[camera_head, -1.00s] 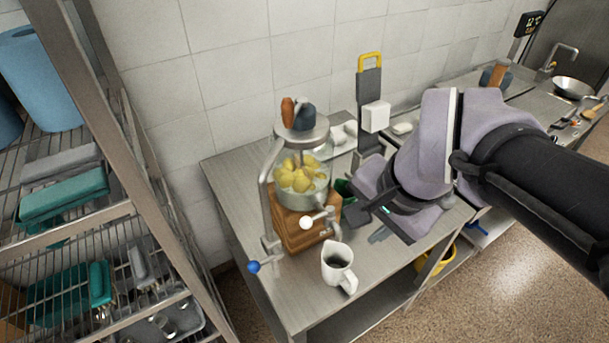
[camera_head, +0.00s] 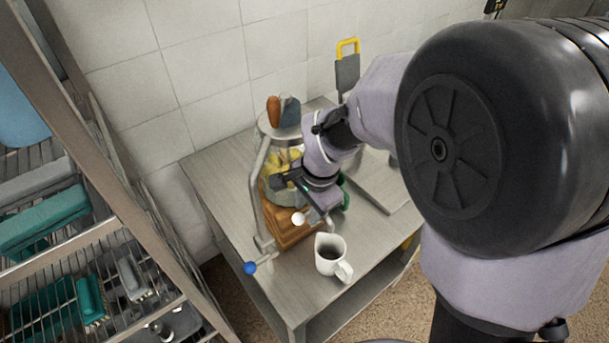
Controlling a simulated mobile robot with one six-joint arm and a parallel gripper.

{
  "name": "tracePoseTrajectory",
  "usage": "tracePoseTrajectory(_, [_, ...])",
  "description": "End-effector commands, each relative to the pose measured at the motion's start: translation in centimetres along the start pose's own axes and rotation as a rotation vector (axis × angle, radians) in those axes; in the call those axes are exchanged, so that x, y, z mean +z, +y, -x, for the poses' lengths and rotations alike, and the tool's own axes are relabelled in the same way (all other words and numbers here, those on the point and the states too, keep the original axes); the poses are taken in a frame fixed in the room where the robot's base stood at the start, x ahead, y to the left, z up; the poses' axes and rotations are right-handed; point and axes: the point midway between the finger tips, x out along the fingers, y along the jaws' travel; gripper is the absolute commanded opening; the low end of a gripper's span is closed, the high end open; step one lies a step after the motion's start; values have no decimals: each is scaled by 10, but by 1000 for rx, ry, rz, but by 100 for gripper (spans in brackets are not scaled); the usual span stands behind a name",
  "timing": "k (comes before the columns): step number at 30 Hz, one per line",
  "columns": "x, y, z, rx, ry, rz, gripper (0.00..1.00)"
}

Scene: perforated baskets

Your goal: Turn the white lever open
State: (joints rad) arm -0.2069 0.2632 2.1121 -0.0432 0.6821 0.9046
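The white lever (camera_head: 298,218) shows as a white ball knob at the front of a juicer-like machine with a wooden base (camera_head: 286,232). A bowl of yellow fruit (camera_head: 283,160) sits above that base, partly hidden by my arm. My gripper (camera_head: 302,195) is at the front right of the machine, just above and behind the white knob in the picture. Its dark fingers look spread apart with nothing between them. I cannot tell whether a finger touches the lever. The lever's stem is mostly hidden.
A white jug (camera_head: 331,256) stands on the steel table (camera_head: 222,165) just in front of the machine. A blue-knobbed lever (camera_head: 250,267) sticks out at the lower left. A wire shelf rack (camera_head: 130,200) stands at the left. My arm covers much of the right side.

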Motion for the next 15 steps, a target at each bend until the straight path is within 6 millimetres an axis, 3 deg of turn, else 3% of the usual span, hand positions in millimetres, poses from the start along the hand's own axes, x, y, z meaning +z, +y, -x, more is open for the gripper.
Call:
tracePoseTrajectory(10, [0, 0, -6, 1, 0, 0, 34])
tracePoseTrajectory(15, [0, 0, -6, 0, 0, 0, 3])
